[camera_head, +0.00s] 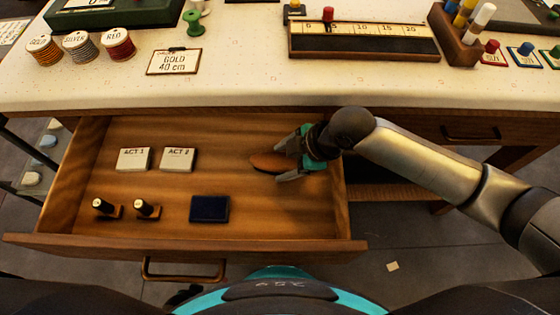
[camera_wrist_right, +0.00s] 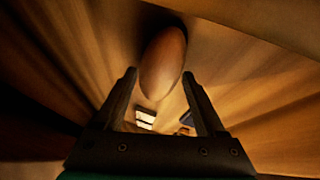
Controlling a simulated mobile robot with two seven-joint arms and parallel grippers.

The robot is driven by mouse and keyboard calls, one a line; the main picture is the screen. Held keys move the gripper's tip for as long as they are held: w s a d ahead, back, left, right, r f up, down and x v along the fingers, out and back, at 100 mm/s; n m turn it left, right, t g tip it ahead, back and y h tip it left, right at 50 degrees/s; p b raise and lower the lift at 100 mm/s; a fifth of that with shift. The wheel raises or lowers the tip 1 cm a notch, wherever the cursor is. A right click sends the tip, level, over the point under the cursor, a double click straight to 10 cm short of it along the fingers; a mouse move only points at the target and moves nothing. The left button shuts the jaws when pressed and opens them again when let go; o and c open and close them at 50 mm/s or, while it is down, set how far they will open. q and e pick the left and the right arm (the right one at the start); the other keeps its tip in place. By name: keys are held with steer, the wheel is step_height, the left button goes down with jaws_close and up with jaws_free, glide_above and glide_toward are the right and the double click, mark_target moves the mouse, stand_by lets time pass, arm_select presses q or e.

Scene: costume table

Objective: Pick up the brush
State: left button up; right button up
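The brush (camera_head: 268,162) is a brown oval with a smooth wooden back, lying in the open drawer, right of the middle. My right gripper (camera_head: 283,162) is low in the drawer at the brush's right end, its fingers spread on either side of it. In the right wrist view, the brush (camera_wrist_right: 163,60) lies between and beyond the two fingertips (camera_wrist_right: 160,76). The fingers look open, with narrow gaps beside the brush. The brush's right end is partly hidden by the gripper in the head view. My left gripper is not in view.
The drawer (camera_head: 90,215) also holds ACT 1 (camera_head: 133,159) and ACT 2 (camera_head: 177,159) blocks, two small dark-topped pegs (camera_head: 104,207) and a dark blue pad (camera_head: 209,208). Its right wall (camera_head: 341,195) is close to my gripper. The tabletop (camera_head: 240,75) overhangs the back.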

mark_target(282, 162)
steer(key=shift+c, duration=1.4)
jaws_close()
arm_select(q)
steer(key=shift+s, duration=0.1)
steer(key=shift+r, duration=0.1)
